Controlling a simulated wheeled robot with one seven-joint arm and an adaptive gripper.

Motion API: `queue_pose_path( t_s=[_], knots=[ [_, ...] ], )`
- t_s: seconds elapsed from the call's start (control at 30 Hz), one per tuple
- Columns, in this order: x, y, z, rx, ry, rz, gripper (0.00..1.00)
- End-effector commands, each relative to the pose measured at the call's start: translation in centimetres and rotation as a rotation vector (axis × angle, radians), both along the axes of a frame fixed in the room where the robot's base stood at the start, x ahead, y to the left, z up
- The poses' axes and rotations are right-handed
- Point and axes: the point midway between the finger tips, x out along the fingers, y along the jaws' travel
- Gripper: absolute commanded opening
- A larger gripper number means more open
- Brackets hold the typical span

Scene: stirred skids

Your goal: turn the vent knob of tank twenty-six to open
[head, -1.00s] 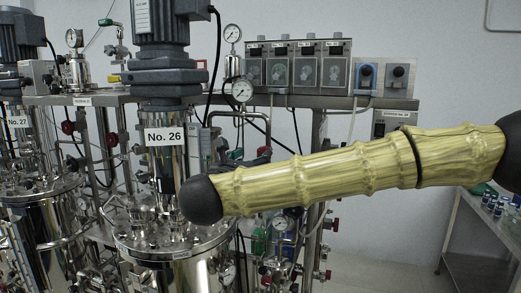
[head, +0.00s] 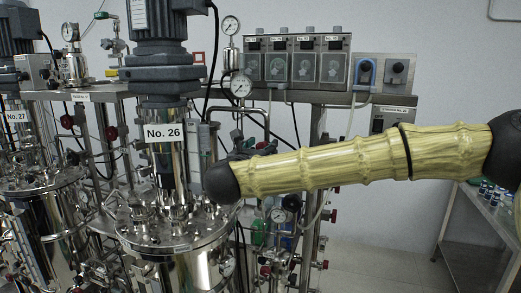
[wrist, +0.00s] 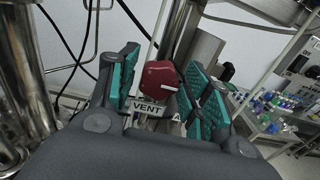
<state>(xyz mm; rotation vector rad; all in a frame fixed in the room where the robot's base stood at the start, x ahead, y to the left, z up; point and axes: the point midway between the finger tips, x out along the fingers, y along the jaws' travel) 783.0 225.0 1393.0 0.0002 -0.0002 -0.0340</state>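Tank twenty-six (head: 195,262) is a steel vessel with a "No. 26" sign (head: 164,133) at the left of the head view. In the wrist view a red knob (wrist: 158,77) stands above a white VENT label (wrist: 147,109). My gripper (wrist: 160,84) is open, its green-padded fingers on either side of the knob. The right finger looks close to it; I cannot tell whether either finger touches. Most of the gripper is hidden behind my arm in the head view. The tank number of this knob does not show in the wrist view.
Tank No. 27 (head: 45,215) stands at the left. Gauges, pipes and cables crowd the frame behind my arm. Pump modules (head: 297,62) sit on the upper shelf. A steel table (head: 478,215) with small bottles is at the right. Steel tubes flank the gripper in the wrist view.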

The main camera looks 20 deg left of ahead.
Motion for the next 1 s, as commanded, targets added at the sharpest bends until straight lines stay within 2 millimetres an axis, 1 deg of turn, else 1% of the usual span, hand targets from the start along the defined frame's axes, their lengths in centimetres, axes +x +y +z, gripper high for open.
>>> queue_pose_path(
  t_s=[0.03, 0.1, 0.17, 0.2, 0.23, 0.4, 0.57, 0.77, 1.0],
  knots=[
    [0.0, 0.0, 0.0, 0.0, 0.0, 0.0, 0.33],
    [-0.01, 0.0, 0.0, 0.0, 0.0, 0.0, 0.21],
    [-0.01, -0.01, 0.0, 0.0, 0.0, 0.0, 0.11],
    [-0.01, -0.01, -0.01, 0.0, 0.0, 0.0, 0.11],
    [-0.02, 0.42, -0.02, 0.0, 0.0, 0.0, 0.11],
    [-0.05, 0.12, -0.04, -0.011, 0.0, 0.001, 0.11],
    [-0.05, 0.07, -0.19, -0.059, 0.002, 0.001, 0.11],
    [-0.06, 0.06, -0.31, -0.184, 0.004, 0.0, 0.11],
    [-0.1, 0.14, -0.3, -0.404, 0.011, 0.0, 0.11]
  ],
)
